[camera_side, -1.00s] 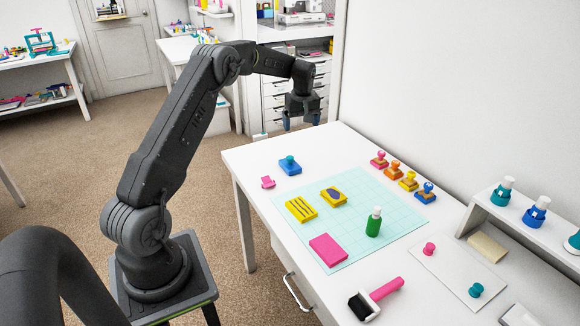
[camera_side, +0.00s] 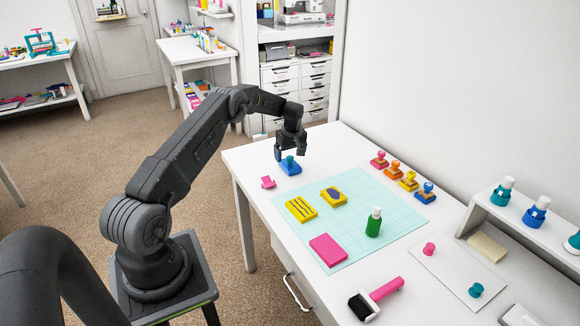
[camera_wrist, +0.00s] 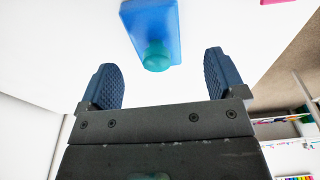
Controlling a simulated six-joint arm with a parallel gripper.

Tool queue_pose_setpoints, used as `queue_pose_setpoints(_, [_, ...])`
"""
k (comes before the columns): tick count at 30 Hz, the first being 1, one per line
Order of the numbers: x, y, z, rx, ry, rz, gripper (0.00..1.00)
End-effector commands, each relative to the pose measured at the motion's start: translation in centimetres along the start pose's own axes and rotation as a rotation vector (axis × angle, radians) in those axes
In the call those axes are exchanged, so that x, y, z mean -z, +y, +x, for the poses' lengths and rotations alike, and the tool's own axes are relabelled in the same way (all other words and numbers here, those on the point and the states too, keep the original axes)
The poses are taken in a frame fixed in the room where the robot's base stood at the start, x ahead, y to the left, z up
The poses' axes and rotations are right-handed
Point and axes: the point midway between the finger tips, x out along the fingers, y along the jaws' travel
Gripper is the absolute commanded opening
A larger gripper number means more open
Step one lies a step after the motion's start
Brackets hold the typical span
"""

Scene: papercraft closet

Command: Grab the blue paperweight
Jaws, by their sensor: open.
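The blue paperweight (camera_side: 290,168) is a flat blue block with a teal knob on top. It lies on the white table near its far left corner. My gripper (camera_side: 291,157) is directly above it in the side view, pointing down, with fingers apart and nothing held. In the wrist view the paperweight (camera_wrist: 152,30) shows at the top, with its teal knob toward the gap between the two blue-padded fingers (camera_wrist: 160,82). The knob looks a little beyond the fingertips.
A pale grid mat (camera_side: 345,225) holds yellow and pink blocks and a green bottle (camera_side: 374,222). Several stamps (camera_side: 409,180) stand along its right side.

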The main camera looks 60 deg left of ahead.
Motion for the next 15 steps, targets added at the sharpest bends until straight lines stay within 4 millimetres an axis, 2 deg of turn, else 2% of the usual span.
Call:
queue_pose_setpoints(6, [-0.1,0.4,3.4,0.001,-0.002,0.0,0.89])
queue_pose_setpoints(9, [-0.1,0.4,4.3,-0.002,0.0,0.0,0.89])
queue_pose_setpoints(15, [-0.1,0.4,4.6,-0.003,0.0,0.001,0.89])
